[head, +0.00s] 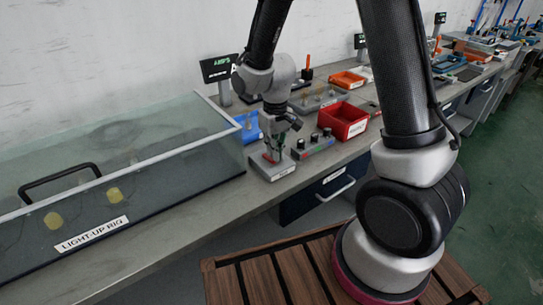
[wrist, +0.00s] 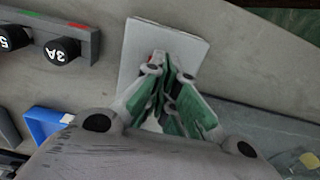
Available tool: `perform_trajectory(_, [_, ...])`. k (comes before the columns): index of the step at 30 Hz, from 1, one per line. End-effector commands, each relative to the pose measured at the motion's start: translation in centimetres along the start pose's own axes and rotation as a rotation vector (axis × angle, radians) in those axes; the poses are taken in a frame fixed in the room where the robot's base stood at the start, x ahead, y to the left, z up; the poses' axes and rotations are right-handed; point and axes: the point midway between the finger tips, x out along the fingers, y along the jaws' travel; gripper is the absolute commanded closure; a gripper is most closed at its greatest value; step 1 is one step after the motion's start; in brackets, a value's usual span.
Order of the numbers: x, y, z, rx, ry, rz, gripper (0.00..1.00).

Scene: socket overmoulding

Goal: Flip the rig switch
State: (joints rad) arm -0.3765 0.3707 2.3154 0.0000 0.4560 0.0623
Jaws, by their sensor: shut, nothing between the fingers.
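The rig switch is a light grey box (head: 284,172) with a red part on top. It sits on the bench between the glass-covered light-up rig (head: 90,222) and the row of black knobs. My gripper (head: 274,155) points down over the box with its fingertips at or just above the red part. I cannot tell whether they touch it. In the wrist view the box's pale top (wrist: 194,38) lies under my shut, empty gripper (wrist: 168,68). The fingers hide most of the red part, so I cannot tell which way the switch is set.
A block with black knobs (head: 315,148) stands right of the switch, with a red bin (head: 343,121) behind it. A blue bin (head: 247,127) is behind my gripper. The rig's glass edge is close on the left. A display (head: 218,68) stands at the back.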

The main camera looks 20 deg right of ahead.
Motion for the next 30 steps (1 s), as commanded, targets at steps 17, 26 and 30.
perform_trajectory(17, [0.7, 0.0, 0.0, 0.000, 0.001, 0.000, 1.00])
perform_trajectory(26, [-1.5, 0.0, -0.1, 0.000, 0.003, 0.000, 1.00])
perform_trajectory(30, [-2.7, 0.0, -0.1, 0.000, 0.003, 0.000, 1.00])
